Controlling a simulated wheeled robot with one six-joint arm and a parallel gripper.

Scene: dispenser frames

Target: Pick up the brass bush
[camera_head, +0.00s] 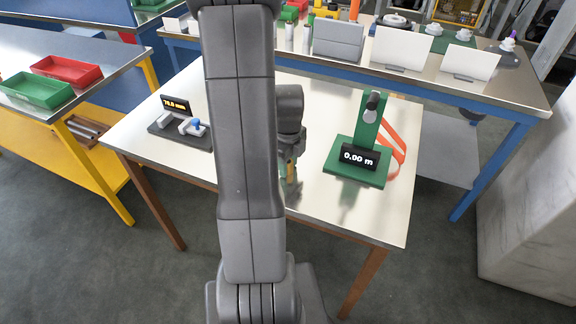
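My arm runs up the middle of the view and bends over the light metal-topped table. My gripper (290,178) shows just right of the arm, pointing down close to the table top. Its fingers are small and partly hidden, so I cannot tell whether they are open or shut. I cannot make out the brass bush clearly. It may be hidden behind my arm or at the fingers.
The table (330,220) carries a green stand (356,160) reading "0.00 m", an orange piece (394,140) behind it, and a dark gauge device (181,127) at left. Red (67,71) and green (36,90) trays sit on the left bench. A blue-framed bench (450,92) stands behind.

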